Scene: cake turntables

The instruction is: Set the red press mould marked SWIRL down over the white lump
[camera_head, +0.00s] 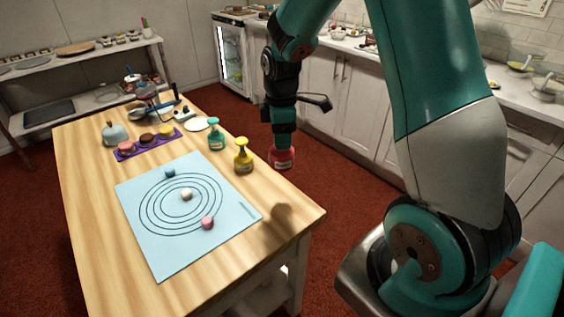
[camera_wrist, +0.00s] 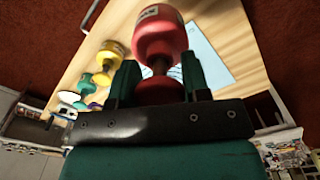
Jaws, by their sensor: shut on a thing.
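My gripper (camera_head: 282,142) is shut on the red press mould (camera_head: 282,157) and holds it in the air near the right edge of the table. In the wrist view the red mould (camera_wrist: 160,38) sits between the fingers, with a small label on it that I cannot read. The white lump (camera_head: 186,195) lies near the centre of the ringed blue mat (camera_head: 160,262), left of and below my gripper in the head view. A blue lump (camera_head: 170,173) and a pink lump (camera_head: 207,222) also lie on the mat's rings.
A yellow press mould (camera_head: 243,160) and a teal press mould (camera_head: 216,139) stand right of the mat. Behind it are a purple tray (camera_head: 124,157) with cakes, a grey-blue domed thing (camera_head: 113,133) and a white plate (camera_head: 196,124). The table's front right corner is bare.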

